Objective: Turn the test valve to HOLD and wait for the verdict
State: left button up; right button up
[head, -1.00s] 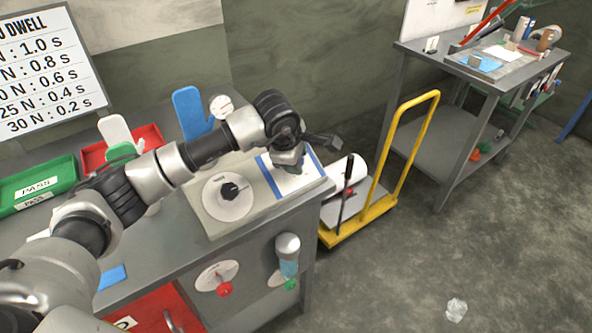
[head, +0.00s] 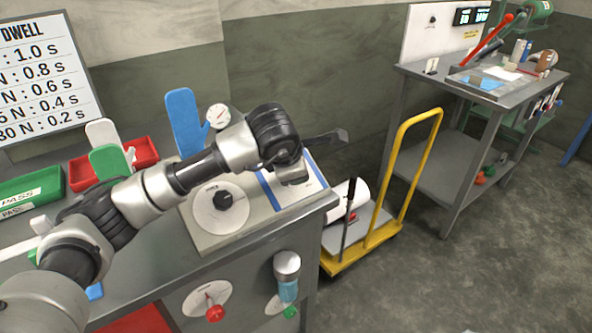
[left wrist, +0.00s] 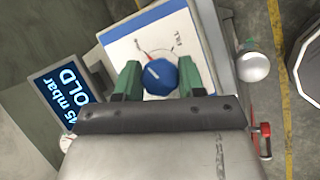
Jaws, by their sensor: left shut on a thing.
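The test valve's blue knob (left wrist: 160,77) sits on a white panel with a blue border (left wrist: 186,38) in the left wrist view. A "FILL" label and a thin red pointer show beside it. My left gripper (left wrist: 159,75) has its green fingers closed around the knob. A screen (left wrist: 70,92) left of the panel shows text ending "5 mbar" and "OLD"; its first characters are hard to read. In the head view my left gripper (head: 291,172) is over the same panel (head: 313,178) and hides the knob. My right gripper is not in view.
The bench top has a black dial knob (head: 223,200), a gauge (head: 218,116), a green PASS tray (head: 30,189) and a red tray (head: 142,153). A yellow trolley (head: 385,227) stands right of the bench. A second table (head: 420,72) is beyond it; open floor lies at the right.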

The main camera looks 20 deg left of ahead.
pick_arm(q)
jog(key=o, duration=0.9)
jog(key=b+v, duration=0.1)
jog(key=v, duration=0.9)
jog(key=shift+s+r, duration=0.2)
jog(key=shift+r, duration=0.1)
